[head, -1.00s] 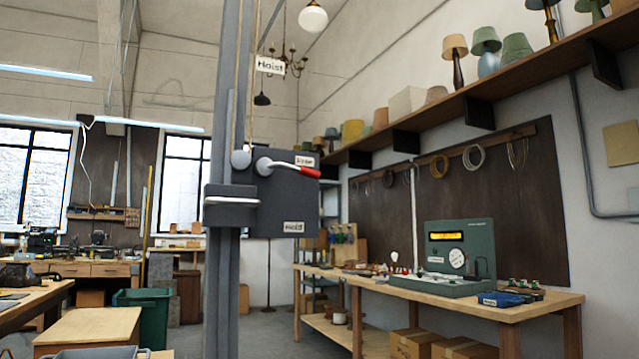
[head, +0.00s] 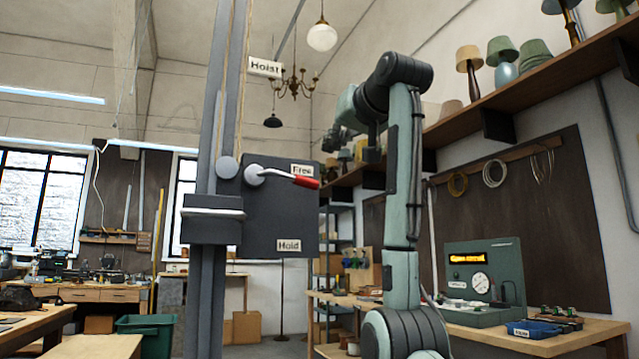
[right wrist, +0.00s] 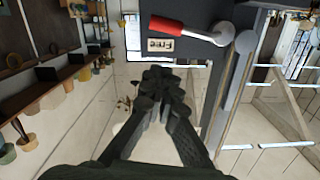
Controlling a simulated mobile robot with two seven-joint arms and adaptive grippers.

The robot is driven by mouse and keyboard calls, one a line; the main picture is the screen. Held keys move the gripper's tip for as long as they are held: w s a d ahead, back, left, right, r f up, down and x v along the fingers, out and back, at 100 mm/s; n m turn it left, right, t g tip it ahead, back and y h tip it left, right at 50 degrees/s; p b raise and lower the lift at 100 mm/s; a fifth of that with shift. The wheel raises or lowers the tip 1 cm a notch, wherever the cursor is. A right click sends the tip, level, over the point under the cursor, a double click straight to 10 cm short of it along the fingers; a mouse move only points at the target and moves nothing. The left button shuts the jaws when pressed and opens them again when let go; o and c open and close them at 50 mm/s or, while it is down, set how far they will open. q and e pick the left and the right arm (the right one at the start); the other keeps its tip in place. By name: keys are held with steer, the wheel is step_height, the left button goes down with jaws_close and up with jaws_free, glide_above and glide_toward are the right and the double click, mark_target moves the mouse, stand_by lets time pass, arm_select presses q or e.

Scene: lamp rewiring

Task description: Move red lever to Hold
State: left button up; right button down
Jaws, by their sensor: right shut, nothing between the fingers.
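The lever has a red handle (head: 306,182) on a pale metal arm, mounted on a dark grey box (head: 255,228) on the hoist post. It points right and slightly down, just under the "Free" label (head: 302,170). The "Hold" label (head: 289,245) is lower on the box. My right gripper (head: 335,131) is up and to the right of the box, small and dark in the head view. In the right wrist view the gripper (right wrist: 158,82) is shut and empty, apart from the red handle (right wrist: 167,26), with the picture upside down. My left gripper is not in view.
A grey post (head: 208,290) carries the box, with a rope and a "Hoist" sign (head: 265,67) above. A workbench (head: 560,340) with a green tester (head: 483,270) stands at right. A lamp shelf (head: 530,92) runs behind my arm.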

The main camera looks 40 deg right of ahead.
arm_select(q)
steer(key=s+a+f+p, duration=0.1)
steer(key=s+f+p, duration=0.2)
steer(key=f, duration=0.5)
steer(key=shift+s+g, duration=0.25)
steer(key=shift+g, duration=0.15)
arm_select(e)
steer(key=f+x, duration=0.2)
steer(key=x, duration=0.7)
steer(key=shift+w, duration=0.2)
steer(key=shift+f, duration=0.2)
